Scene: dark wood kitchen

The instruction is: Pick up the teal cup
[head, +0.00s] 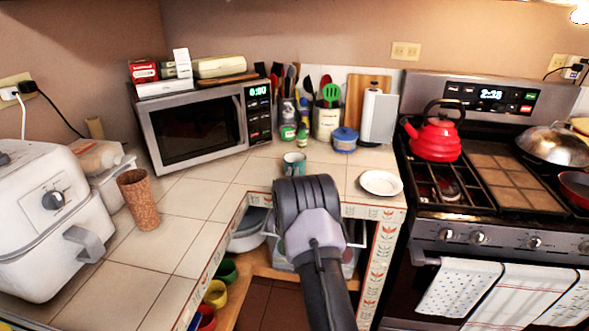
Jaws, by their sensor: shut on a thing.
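The teal cup (294,163) is upright at the front edge of the tiled corner counter, in the middle of the head view. My arm comes up from the bottom, and my gripper (297,179) is right at the near side of the cup. My gripper is shut on the cup. The fingers and the lower part of the cup are mostly hidden behind my wrist, so I cannot tell whether the cup touches the counter.
A white saucer (381,183) lies right of the cup, and a blue lidded pot (345,139) and utensil holder (327,121) stand behind. A microwave (203,127) is at back left, a cork-coloured tumbler (138,199) at left, a red kettle (435,138) on the stove. Counter tiles left of the cup are clear.

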